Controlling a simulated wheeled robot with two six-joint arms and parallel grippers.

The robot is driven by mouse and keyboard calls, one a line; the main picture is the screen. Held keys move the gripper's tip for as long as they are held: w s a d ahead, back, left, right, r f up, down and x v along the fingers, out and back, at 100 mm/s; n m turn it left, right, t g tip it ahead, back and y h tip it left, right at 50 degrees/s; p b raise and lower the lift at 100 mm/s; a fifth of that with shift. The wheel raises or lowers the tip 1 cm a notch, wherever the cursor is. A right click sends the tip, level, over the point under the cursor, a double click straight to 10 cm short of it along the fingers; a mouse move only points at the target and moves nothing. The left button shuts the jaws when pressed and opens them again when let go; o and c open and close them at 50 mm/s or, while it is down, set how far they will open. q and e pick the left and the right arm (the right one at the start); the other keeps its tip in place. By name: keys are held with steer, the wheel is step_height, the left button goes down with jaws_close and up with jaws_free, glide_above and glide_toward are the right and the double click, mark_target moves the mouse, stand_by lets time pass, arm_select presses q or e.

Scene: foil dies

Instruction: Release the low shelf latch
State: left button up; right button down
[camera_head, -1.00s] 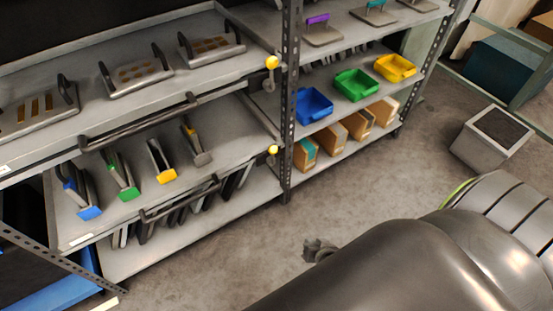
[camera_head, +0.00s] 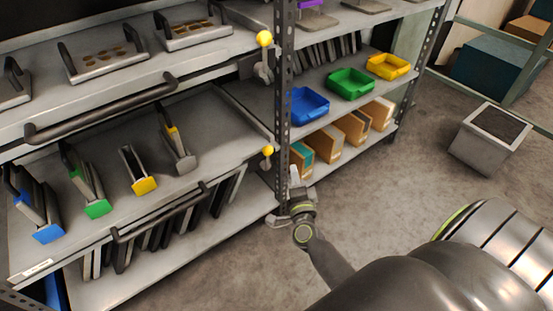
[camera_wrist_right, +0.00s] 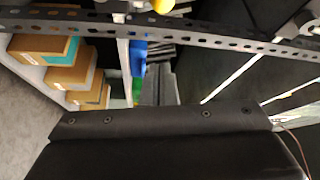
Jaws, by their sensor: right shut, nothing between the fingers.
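The low shelf latch (camera_head: 267,152) has a yellow knob and sits at the right end of the lower pull-out shelf (camera_head: 215,150), beside the perforated post. A yellow knob is partly visible at the top edge of the right wrist view (camera_wrist_right: 162,5); I cannot tell which latch it belongs to. My right gripper (camera_head: 295,176) is shut and empty. In the head view it appears in front of the post, below and right of the low latch and apart from it. My left gripper is not in view.
A second yellow-knobbed latch (camera_head: 264,40) is on the shelf above. The perforated post (camera_head: 284,100) stands close to my right gripper. Blue (camera_head: 305,105), green and yellow bins and cardboard boxes (camera_head: 350,128) fill the right rack. A grey bin (camera_head: 490,137) stands on the open floor.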

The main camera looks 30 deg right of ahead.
mark_target(268, 158)
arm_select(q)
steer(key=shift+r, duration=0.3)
arm_select(e)
steer(key=shift+w+d+r+m, duration=0.1)
steer(key=shift+d+r+m, duration=0.05)
steer(key=shift+r+m, duration=0.15)
